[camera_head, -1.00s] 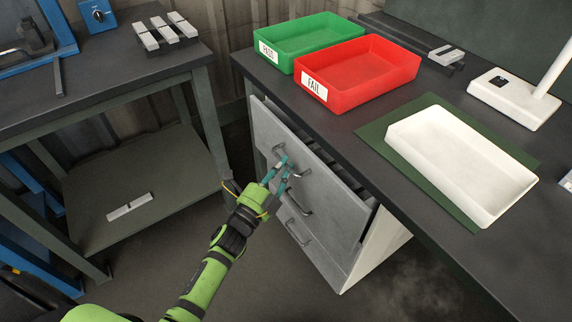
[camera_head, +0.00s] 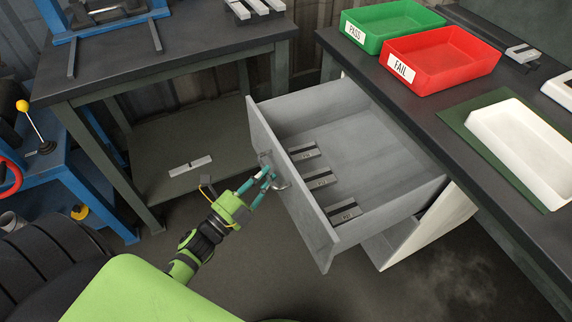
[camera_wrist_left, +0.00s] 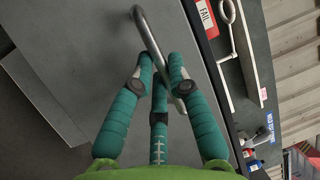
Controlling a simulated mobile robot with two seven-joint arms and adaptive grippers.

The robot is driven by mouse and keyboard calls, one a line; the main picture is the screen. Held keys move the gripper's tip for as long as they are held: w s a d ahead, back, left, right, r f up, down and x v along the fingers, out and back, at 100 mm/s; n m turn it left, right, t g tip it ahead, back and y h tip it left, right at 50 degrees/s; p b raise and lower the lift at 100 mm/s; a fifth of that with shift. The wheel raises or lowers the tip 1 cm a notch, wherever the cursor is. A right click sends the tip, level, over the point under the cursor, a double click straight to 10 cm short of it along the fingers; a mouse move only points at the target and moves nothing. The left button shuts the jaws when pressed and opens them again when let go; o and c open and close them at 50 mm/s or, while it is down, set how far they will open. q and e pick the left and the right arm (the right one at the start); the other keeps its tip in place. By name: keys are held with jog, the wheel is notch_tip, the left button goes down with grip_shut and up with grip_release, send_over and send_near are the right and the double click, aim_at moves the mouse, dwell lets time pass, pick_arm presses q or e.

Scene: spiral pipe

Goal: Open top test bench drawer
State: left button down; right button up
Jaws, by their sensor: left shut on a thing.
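The top test bench drawer (camera_head: 400,210) is pulled far out of the bench in the head view, and its inside shows. Several grey metal blocks (camera_head: 320,180) lie in it along the front side. My left gripper (camera_head: 268,178), with teal fingers, is shut on the drawer handle (camera_head: 283,182) on the front panel. In the left wrist view the curved metal handle (camera_wrist_left: 150,35) runs between the fingers (camera_wrist_left: 160,85). My right gripper is not in view.
The dark bench top (camera_head: 455,165) carries a green PASS tray (camera_head: 390,22), a red FAIL tray (camera_head: 445,60) and a white tray (camera_head: 525,145) on a green mat. A side table (camera_head: 160,60) with a lower shelf stands left. Floor in front of the drawer is clear.

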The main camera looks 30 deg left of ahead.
pick_arm(q)
jog(key=s+a, duration=0.1)
jog(key=s, duration=0.1)
jog(key=s+a, duration=0.2)
jog(key=shift+s+a, duration=0.2)
jog(key=shift+s, duration=0.05)
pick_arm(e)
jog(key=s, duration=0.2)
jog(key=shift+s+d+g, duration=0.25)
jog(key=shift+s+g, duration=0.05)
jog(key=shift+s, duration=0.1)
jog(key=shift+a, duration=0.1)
pick_arm(q)
jog(key=c, duration=1.2)
grip_release()
jog(key=v, duration=1.2)
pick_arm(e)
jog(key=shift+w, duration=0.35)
